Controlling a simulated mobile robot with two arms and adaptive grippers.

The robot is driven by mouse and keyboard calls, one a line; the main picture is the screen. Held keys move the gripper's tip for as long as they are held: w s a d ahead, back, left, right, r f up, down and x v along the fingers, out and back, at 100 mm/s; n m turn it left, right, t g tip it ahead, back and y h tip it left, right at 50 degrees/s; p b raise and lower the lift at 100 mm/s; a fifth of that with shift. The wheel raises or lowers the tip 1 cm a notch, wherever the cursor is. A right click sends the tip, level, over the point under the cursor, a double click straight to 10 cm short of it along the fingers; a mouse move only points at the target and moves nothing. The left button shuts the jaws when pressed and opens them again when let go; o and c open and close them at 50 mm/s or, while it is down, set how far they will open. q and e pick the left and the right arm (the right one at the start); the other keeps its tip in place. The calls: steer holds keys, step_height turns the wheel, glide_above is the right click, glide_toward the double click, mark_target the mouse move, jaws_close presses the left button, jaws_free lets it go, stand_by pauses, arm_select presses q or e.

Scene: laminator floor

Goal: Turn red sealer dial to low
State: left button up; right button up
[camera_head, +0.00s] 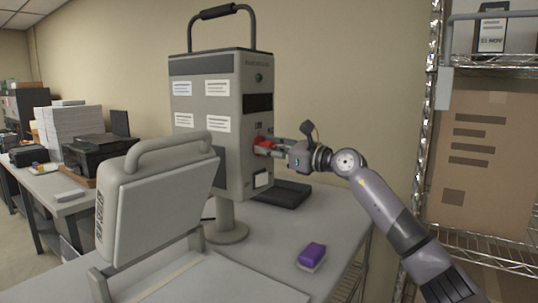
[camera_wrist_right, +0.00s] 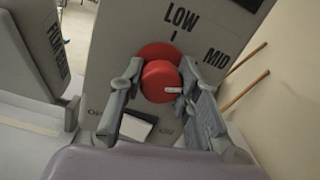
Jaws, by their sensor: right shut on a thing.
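The red sealer dial (camera_head: 264,146) is on the front face of the tall grey sealer machine (camera_head: 222,86). In the right wrist view the dial (camera_wrist_right: 161,82) is a red knob with a white pointer mark. The mark points right, below the printed MID; LOW is printed above the dial. My right gripper (camera_head: 276,146) reaches in from the right, and its fingers sit on both sides of the knob, shut on it. The same gripper (camera_wrist_right: 158,88) shows in the wrist view. My left gripper is not in view.
A purple sponge-like block (camera_head: 312,254) lies on the grey table (camera_head: 250,266). A grey handled press lid (camera_head: 158,198) stands at the front left. A dark tray (camera_head: 284,193) lies beside the machine. A wire shelf with a cardboard box (camera_head: 482,160) stands at right.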

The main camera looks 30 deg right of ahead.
steer(key=n+b, duration=0.1)
steer(key=n, duration=0.3)
steer(key=shift+f+b, duration=0.1)
steer(key=shift+b, duration=0.2)
steer(key=n+b, duration=0.1)
steer(key=n, duration=0.2)
steer(key=shift+n+y, duration=0.4)
steer(key=n+b, duration=0.1)
steer(key=n, duration=0.2)
steer(key=shift+n, duration=0.3)
steer(key=shift+n+y+b, duration=0.3)
steer(key=shift+n+b, duration=0.15)
steer(key=shift+n, duration=1.25)
steer(key=o, duration=1.2)
steer(key=shift+d, duration=0.1)
